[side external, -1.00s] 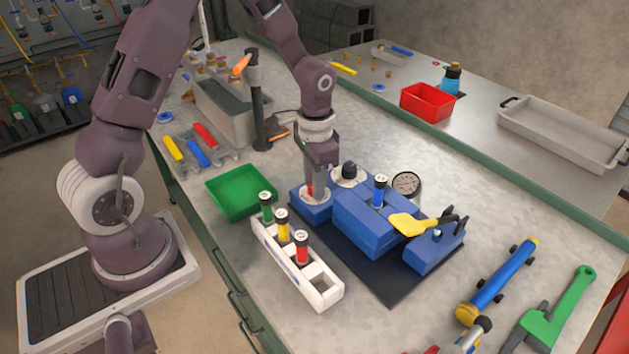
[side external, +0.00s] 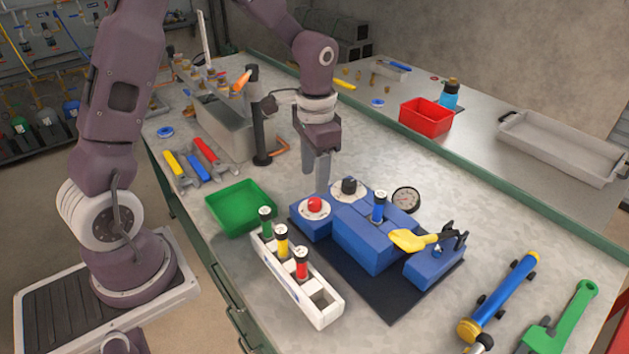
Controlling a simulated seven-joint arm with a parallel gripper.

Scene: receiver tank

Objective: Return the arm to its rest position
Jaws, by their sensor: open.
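A blue-banded cartridge (side external: 379,206) stands upright in the middle block. A yellow lever (side external: 412,239) lies over the right end. The assembly rests on a dark mat (side external: 390,300).
A white rack (side external: 292,283) with green, yellow and red cartridges stands in front. A green tray (side external: 240,208) is at left, near a black post (side external: 260,130). A gauge (side external: 405,199) is behind the tank. A blue cylinder (side external: 503,295) and green wrench (side external: 565,325) lie right.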

